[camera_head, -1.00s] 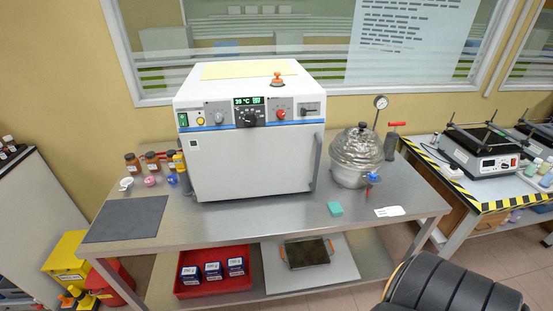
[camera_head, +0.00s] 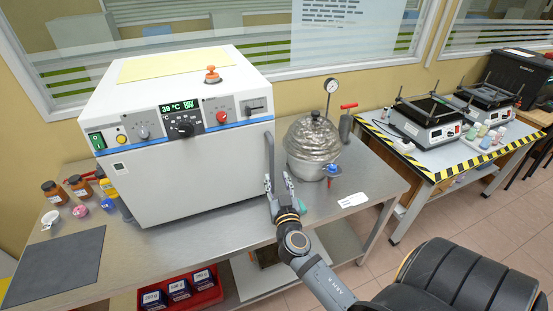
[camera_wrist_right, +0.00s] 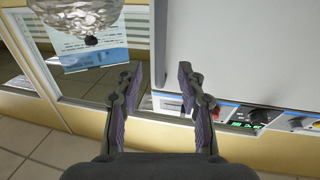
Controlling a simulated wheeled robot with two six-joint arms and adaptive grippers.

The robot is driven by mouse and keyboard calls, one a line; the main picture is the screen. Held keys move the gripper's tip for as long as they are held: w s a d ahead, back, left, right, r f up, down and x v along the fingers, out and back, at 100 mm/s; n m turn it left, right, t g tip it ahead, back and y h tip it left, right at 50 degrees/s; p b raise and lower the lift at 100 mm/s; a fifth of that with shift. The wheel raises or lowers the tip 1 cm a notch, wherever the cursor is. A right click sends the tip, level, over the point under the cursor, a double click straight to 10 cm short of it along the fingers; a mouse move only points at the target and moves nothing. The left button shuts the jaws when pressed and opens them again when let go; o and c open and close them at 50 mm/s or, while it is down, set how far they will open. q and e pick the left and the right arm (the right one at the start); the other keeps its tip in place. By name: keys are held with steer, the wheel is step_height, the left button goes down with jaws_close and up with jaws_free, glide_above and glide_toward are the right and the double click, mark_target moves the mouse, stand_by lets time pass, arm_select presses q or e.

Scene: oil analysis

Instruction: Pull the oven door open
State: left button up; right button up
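The white oven (camera_head: 185,130) stands on the steel table with its front door (camera_head: 195,177) closed. A dark vertical handle (camera_head: 269,153) runs along the door's right edge. My right gripper (camera_head: 278,181) is open near the handle's lower part. In the right wrist view my right gripper (camera_wrist_right: 158,75) has its fingers spread, with the dark handle strip (camera_wrist_right: 159,40) lined up between them. I cannot tell how deep the handle is between the fingers, and no grip shows. The oven door (camera_wrist_right: 215,50) fills the upper right there. My left gripper is not in view.
A metallic domed vessel (camera_head: 313,148) with a gauge stands just right of the handle. A blue-knobbed valve (camera_head: 332,170) and a white label (camera_head: 352,200) are close by. Small jars (camera_head: 80,187) and a grey mat (camera_head: 55,268) lie left. The table front (camera_head: 215,232) is bare.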

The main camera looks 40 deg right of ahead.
mark_target(272, 162)
steer(key=p+x, duration=0.3)
steer(key=x, duration=0.6)
steer(key=shift+w+p, duration=0.2)
steer(key=shift+p, duration=0.15)
steer(key=shift+w+d, duration=0.15)
steer(key=shift+w, duration=0.05)
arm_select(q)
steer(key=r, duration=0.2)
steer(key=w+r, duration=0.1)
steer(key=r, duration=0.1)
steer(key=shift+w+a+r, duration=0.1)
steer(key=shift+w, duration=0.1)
arm_select(e)
steer(key=shift+w, duration=0.1)
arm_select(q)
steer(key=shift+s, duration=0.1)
arm_select(e)
steer(key=shift+f, duration=0.1)
steer(key=shift+c, duration=0.5)
jaws_close()
steer(key=shift+d, duration=0.1)
